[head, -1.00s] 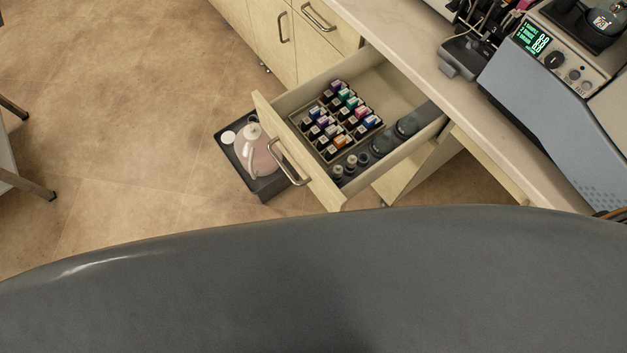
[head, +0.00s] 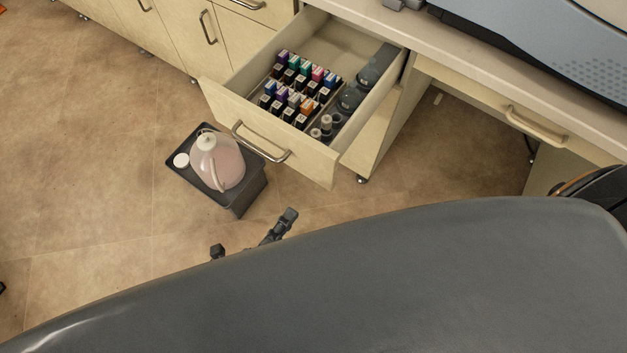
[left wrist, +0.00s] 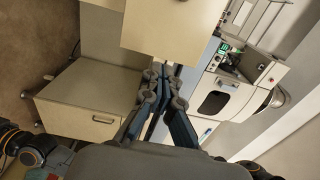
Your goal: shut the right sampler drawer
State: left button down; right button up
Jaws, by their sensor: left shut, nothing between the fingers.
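The sampler drawer is pulled open, and its pale wooden front (head: 262,140) with a metal bar handle (head: 258,143) faces the lower left in the head view. Inside are a rack of small bottles with coloured labels (head: 297,88) and several dark round items along the right side. My left gripper (head: 281,224) is shut and empty, below the drawer front and apart from it in the head view, partly hidden by my body. In the left wrist view its dark fingers (left wrist: 163,80) meet just below a pale drawer front (left wrist: 172,28). My right gripper is not in view.
A dark bin holding a pinkish jug (head: 240,195) stands on the floor just left of the drawer. A second drawer (head: 520,115) sits under the counter (head: 480,55) at right, closed. Closed cabinets line the upper left.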

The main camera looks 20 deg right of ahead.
aim_at(322, 173)
pick_arm(q)
jog(key=p+x, duration=0.1)
jog(key=x, duration=0.8)
jog(key=shift+w+d, duration=0.2)
jog(key=shift+d, duration=0.1)
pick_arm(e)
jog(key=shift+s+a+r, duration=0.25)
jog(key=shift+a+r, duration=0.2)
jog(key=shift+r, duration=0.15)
pick_arm(q)
jog(key=shift+w, duration=0.1)
